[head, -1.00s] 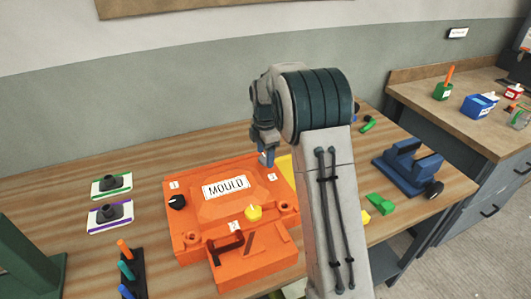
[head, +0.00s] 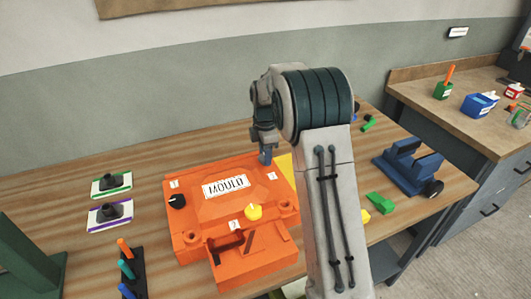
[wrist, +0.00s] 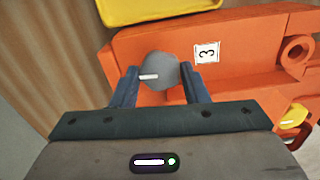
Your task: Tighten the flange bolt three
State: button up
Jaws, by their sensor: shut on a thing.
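The orange mould (head: 205,212) lies on the wooden bench. Flange bolt three, a round grey head with a white line (wrist: 160,70), is at its far right corner beside the "3" label (wrist: 207,52). My gripper (wrist: 157,85) is shut on this bolt head, one blue finger on each side. In the head view my gripper (head: 265,158) points down at that corner, and the bolt is hidden there. A black bolt (head: 177,201) is by label 1 and a yellow bolt (head: 253,212) by label 2.
An orange tray (head: 255,270) with a dark brown tool joins the mould's front. A yellow container (wrist: 150,10) lies close behind the corner. A blue vise (head: 408,168) stands right, a rack of coloured handles (head: 130,268) front left. Two labelled pads (head: 110,187) lie left.

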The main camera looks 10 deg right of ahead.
jog(key=m, duration=0.6)
jog(key=shift+m, duration=0.4)
jog(key=m, duration=0.6)
jog(key=shift+w+r, duration=0.1)
jog(key=m, duration=0.6)
jog(key=shift+m, duration=0.4)
jog(key=m, duration=0.6)
jog(key=m+p, duration=0.1)
jog(key=m, duration=0.3)
jog(key=shift+r, duration=0.1)
jog(key=m, duration=0.3)
jog(key=shift+m+p, duration=0.3)
jog(key=m+p, duration=0.1)
jog(key=m, duration=0.2)
jog(key=shift+m, duration=0.3)
jog(key=m+p, duration=0.1)
jog(key=m, duration=0.2)
jog(key=shift+m, duration=0.3)
jog(key=m+p, duration=0.3)
jog(key=m, duration=0.3)
jog(key=shift+r, duration=0.1)
jog(key=m+p, duration=0.2)
jog(key=m, duration=0.3)
